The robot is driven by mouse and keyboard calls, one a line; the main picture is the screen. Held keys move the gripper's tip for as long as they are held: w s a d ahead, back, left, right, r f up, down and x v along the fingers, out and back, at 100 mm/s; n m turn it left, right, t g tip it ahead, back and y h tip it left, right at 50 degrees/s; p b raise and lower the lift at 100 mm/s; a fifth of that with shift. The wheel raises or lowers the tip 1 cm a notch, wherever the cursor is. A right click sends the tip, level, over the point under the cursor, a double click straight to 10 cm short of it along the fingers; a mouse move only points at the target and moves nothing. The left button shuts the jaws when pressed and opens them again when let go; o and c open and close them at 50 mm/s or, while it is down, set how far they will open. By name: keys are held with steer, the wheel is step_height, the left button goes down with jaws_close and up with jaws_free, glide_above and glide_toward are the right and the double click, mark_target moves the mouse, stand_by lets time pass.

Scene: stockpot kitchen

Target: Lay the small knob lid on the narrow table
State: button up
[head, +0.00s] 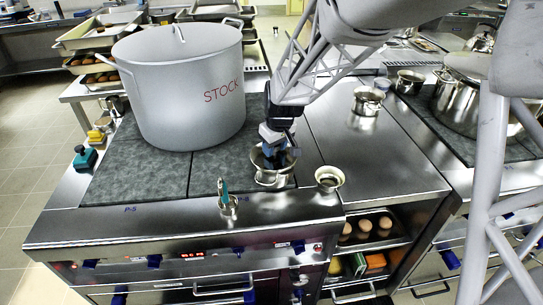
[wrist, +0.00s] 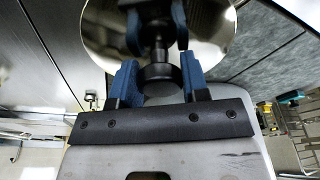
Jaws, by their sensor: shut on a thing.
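My gripper (head: 276,154) reaches down to a small steel pot (head: 272,178) at the front right of the dark cooktop. In the wrist view, my gripper (wrist: 157,40) has its blue fingers on either side of a black knob (wrist: 160,78), shut on it. The round, shiny knob lid (wrist: 218,32) lies beyond the fingers. In the head view the fingers and pot rim hide most of the lid; I cannot tell whether it touches the pot. A narrow steel tabletop (head: 365,150) lies right of the cooktop, largely bare.
A large stockpot (head: 185,95) stands close on the left. A small open steel container (head: 329,178) and a holder with a teal-handled tool (head: 227,203) stand in front. A steel pot (head: 368,100) occupies the back of the narrow top.

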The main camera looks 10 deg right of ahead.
steer(key=shift+r, duration=0.1)
steer(key=shift+r, duration=2.9)
steer(key=shift+d, duration=0.1)
steer(key=shift+s+d+f, duration=0.15)
steer(key=shift+d, duration=0.35)
steer(key=s+d+f+m, duration=0.4)
steer(key=s+d, duration=0.5)
steer(key=d, duration=0.4)
steer(key=s+d+f+m+h, duration=0.1)
steer(key=s+d+f+m, duration=0.3)
steer(key=s+d, duration=0.6)
steer(key=shift+s+d+f, duration=0.25)
steer(key=shift+d+f, duration=0.35)
steer(key=shift+d, duration=1)
steer(key=shift+w, duration=0.1)
